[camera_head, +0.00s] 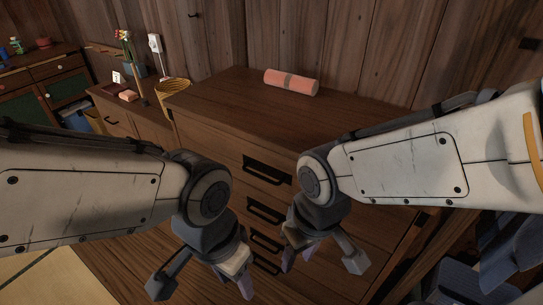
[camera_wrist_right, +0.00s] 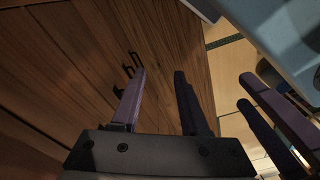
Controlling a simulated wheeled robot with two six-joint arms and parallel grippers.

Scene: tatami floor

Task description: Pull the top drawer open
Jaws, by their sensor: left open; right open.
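A dark brown wooden chest of drawers (camera_head: 215,108) stands in the middle of the head view. Black handles run down its front. The top drawer's handle (camera_head: 267,170) is in plain sight, and that drawer looks closed. Lower handles are partly hidden by my grippers. My left gripper (camera_head: 203,284) is open and empty, in front of the chest and low. My right gripper (camera_head: 322,259) is open and empty, in front of the chest, below and right of the top handle, apart from it. In the right wrist view its two fingers (camera_wrist_right: 160,75) are spread, with small dark handles (camera_wrist_right: 130,68) beyond them.
A pink roll (camera_head: 291,82) lies on the chest top. A yellow basket (camera_head: 173,91) and a lower cabinet (camera_head: 118,120) stand to the left. Blue cushioned seating (camera_head: 480,268) is at lower right. My two grippers are close together.

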